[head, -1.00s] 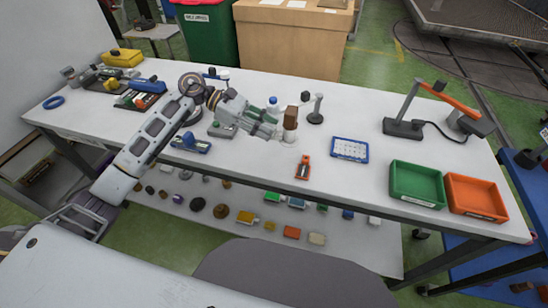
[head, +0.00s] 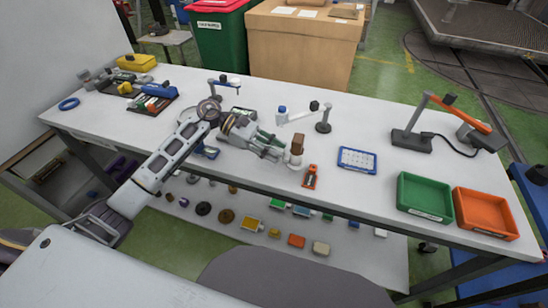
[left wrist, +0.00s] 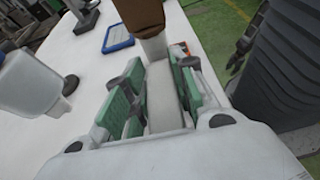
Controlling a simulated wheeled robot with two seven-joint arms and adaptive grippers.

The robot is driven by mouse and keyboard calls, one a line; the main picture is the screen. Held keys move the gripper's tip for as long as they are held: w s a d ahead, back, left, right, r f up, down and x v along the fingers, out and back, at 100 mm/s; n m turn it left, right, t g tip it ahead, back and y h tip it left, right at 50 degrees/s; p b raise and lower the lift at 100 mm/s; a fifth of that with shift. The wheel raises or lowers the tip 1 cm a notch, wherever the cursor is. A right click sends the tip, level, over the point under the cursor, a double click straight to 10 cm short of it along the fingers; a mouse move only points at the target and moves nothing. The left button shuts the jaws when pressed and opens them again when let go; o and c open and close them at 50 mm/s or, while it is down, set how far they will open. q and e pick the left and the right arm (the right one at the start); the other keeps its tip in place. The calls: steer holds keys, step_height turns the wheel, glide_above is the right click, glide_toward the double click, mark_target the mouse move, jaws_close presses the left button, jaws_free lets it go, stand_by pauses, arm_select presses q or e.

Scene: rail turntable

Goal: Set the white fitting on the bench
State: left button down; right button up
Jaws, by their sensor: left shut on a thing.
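My left gripper (head: 284,153) is shut on the white fitting (head: 296,155), over the front part of the bench (head: 375,185). A brown block (head: 299,141) sits at the fitting's upper end. In the left wrist view the pale body of the white fitting (left wrist: 163,98) lies between the green finger pads, with the brown block (left wrist: 140,14) beyond. I cannot tell whether the fitting's lower end touches the bench.
An orange-red tool (head: 310,177) lies just right of the fitting, near the front edge. A blue-rimmed tray (head: 357,160), a green bin (head: 425,198) and an orange bin (head: 486,214) are farther right. A blue-capped bottle (head: 282,116) and a small dark-based stand (head: 323,124) are behind.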

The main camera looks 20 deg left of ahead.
arm_select(q)
steer(key=shift+f, duration=1.8)
steer(key=shift+f, duration=0.15)
steer(key=c, duration=1.2)
jaws_free()
steer(key=shift+o, duration=0.2)
